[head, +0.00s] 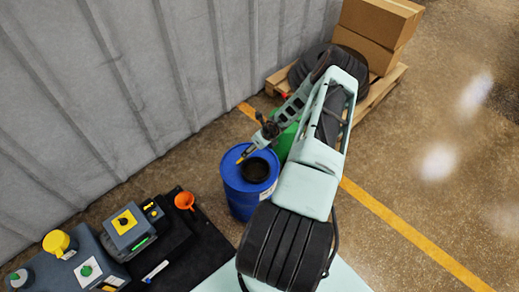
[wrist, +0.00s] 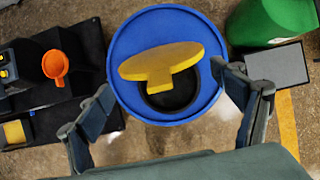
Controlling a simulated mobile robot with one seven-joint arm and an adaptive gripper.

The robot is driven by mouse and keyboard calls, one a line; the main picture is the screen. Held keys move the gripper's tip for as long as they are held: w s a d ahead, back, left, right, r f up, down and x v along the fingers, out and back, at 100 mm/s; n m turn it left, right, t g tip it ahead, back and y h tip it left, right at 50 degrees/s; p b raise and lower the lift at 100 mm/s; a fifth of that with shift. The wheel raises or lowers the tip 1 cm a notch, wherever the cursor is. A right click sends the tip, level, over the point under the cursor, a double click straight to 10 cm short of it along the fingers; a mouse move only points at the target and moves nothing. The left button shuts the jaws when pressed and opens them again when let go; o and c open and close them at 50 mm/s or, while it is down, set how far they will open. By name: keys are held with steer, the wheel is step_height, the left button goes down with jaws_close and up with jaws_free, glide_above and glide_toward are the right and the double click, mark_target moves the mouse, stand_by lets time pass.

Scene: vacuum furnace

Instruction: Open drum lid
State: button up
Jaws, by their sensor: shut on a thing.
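The blue drum (head: 238,208) stands on the floor beside the black mat, and its round blue top (wrist: 128,62) shows from above in the wrist view. A dark round opening (head: 255,170) is in the top, and it also shows in the wrist view (wrist: 180,98). A yellow lid (wrist: 172,58) with a short tab is tilted up over the opening, covering part of it; its edge shows in the head view (head: 245,154). The exact contact is hard to see.
A green container (wrist: 270,20) stands close to the drum's right. The black mat (head: 180,265) at left holds an orange funnel (head: 185,200) and grey boxes. A pallet (head: 382,92) with cartons (head: 375,25) is behind. A grey wall (head: 120,90) runs along the left.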

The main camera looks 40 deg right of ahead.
steer(key=shift+w+a+r+g, duration=0.1)
steer(key=shift+w+r+g, duration=0.15)
steer(key=shift+w, duration=0.2)
steer(key=shift+w+r+g, duration=0.15)
steer(key=shift+w+g, duration=0.1)
steer(key=shift+w, duration=0.2)
steer(key=shift+w+r, duration=0.15)
steer(key=shift+w, duration=0.55)
steer(key=w+b, duration=0.5)
steer(key=w, duration=0.3)
steer(key=shift+w+a+r, duration=0.25)
steer(key=shift+a, duration=0.15)
steer(key=o, duration=1.6)
steer(key=shift+s, duration=0.1)
steer(key=shift+s, duration=0.1)
steer(key=v, duration=1.2)
